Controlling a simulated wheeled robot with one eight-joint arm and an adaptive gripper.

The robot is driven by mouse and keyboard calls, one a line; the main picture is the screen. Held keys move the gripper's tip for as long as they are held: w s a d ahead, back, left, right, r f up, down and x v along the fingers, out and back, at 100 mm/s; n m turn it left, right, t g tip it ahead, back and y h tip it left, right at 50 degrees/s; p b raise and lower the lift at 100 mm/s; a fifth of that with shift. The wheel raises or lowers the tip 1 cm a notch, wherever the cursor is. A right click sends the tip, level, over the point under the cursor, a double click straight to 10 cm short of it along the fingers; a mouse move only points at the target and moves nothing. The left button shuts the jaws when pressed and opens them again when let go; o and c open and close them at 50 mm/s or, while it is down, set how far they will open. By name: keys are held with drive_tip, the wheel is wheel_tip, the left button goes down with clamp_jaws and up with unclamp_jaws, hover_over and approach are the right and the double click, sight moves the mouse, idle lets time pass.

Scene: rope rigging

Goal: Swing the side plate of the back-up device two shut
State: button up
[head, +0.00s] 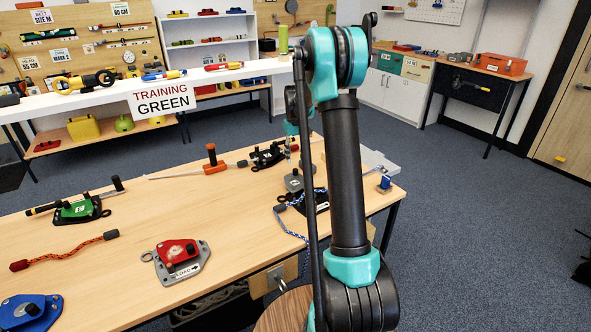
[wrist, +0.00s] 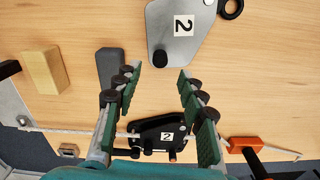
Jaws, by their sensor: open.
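A device with a silver-grey plate marked 2 (wrist: 182,32) is at the top of the wrist view, with a black knob (wrist: 160,57) near its lower corner and a black ring at the upper right. In the head view its grey plate (head: 294,184) sticks out from a dark body (head: 318,202), partly hidden by my arm. A second, black device marked 2 (wrist: 158,134) lies at the bottom of the wrist view, a pale rope at its sides. My gripper (wrist: 158,77) is open and empty above the table, its fingertips just below the knob in the picture.
A blue-white rope (head: 288,233) trails by the grey-plated device. An orange-handled tool (head: 211,160) lies left of the black device. A yellow block (wrist: 46,70) and a grey block (wrist: 110,67) are left of my fingers. Red (head: 179,258) and green (head: 80,209) devices stand farther left.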

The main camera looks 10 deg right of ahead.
sight(295, 170)
drive_tip(key=shift+f, duration=3.2)
drive_tip(key=shift+c, duration=0.6)
clamp_jaws()
